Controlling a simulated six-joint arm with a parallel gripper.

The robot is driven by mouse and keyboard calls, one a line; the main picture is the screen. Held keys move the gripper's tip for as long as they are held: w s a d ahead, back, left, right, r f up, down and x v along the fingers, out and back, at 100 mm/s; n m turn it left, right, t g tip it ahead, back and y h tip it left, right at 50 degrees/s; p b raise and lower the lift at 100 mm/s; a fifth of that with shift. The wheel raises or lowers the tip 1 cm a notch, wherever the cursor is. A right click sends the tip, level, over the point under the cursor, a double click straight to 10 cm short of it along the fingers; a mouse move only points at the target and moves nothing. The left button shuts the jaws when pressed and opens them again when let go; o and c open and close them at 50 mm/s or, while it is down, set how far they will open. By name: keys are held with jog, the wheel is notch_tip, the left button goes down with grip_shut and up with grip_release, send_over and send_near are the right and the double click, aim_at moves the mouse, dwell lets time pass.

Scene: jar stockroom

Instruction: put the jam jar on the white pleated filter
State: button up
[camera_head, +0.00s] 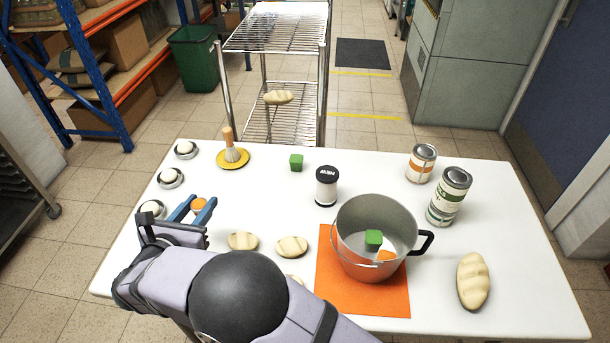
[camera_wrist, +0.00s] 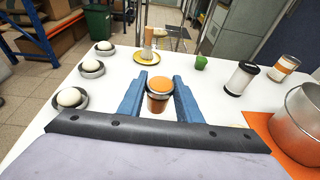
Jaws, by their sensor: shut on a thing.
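The jam jar (camera_wrist: 159,88) has an orange top, a pale band and an orange-brown body. It stands upright between the blue fingers of my gripper (camera_wrist: 160,84), which is shut on it. In the head view the jar (camera_head: 198,205) shows as a small orange top between the fingertips of my gripper (camera_head: 195,205), at the left of the white table. I cannot tell whether its base touches the table.
White balls on grey dishes (camera_head: 170,179) line the table's left edge. A brush stands on a yellow saucer (camera_head: 233,163).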

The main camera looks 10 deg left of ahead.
jog(key=w+d+r+m+h, duration=0.3)
jog(key=w+d+r+h, duration=0.15)
jog(key=w+d, duration=0.8)
notch_tip(320, 180, up, 7)
jog(key=m+g+h, duration=0.3)
jog(key=m, duration=0.1)
send_over(327, 173)
jog(key=shift+w+d+f+p, duration=0.1)
jog(key=shift+f+p, duration=0.05)
jog(key=shift+p, duration=0.3)
jog(key=shift+f, duration=0.1)
jog(key=shift+f+p, duration=0.35)
jog(key=shift+f, duration=4.6)
jog(key=shift+f, duration=0.2)
jog(key=o, duration=1.1)
